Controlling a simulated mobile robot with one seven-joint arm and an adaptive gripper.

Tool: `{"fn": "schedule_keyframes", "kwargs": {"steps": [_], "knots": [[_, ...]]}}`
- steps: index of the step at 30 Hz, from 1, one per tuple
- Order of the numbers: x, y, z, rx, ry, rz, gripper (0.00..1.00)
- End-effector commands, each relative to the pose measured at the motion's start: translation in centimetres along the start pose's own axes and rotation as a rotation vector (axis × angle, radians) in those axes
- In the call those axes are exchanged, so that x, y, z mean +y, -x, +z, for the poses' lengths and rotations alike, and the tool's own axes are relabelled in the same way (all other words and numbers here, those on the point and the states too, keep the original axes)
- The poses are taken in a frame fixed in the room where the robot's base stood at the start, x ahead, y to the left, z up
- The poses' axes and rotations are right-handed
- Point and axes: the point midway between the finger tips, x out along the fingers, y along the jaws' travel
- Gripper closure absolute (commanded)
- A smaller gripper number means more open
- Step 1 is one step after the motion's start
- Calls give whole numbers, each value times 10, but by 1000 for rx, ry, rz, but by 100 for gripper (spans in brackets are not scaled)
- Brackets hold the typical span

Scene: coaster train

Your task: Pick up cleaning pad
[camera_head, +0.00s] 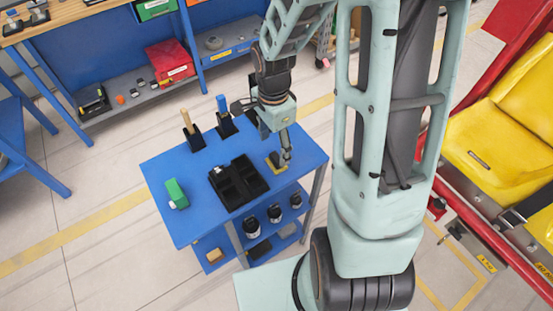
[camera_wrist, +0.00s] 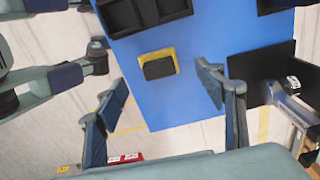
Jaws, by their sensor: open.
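The likely cleaning pad, a small yellow block with a dark top (camera_wrist: 159,67), lies on the blue cart top near its edge. In the head view its yellow edge (camera_head: 271,164) shows beside my gripper (camera_head: 284,155), which partly hides it. In the wrist view my gripper (camera_wrist: 164,78) is open and empty. Its two fingers are spread wide, with the pad apart from them and lying ahead between the fingertips. I cannot tell the exact height of the fingertips above the cart.
The blue cart (camera_head: 182,222) also bears a black divided tray (camera_head: 238,183), a green block (camera_head: 176,193) and black holders with upright tools (camera_head: 193,137). Black-topped containers (camera_head: 251,227) stand on its lower shelf. A red-framed yellow seat (camera_head: 490,150) is at the right.

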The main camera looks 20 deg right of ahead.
Motion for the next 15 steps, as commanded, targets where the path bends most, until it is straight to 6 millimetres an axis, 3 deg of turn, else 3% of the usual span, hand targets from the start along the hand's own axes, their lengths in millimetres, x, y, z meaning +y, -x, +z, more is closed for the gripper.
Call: {"fn": "schedule_keyframes", "kwargs": {"steps": [8,15], "knots": [[2,-18,-1,-1,1,2,36],[4,-49,-4,-1,3,2,36]]}}
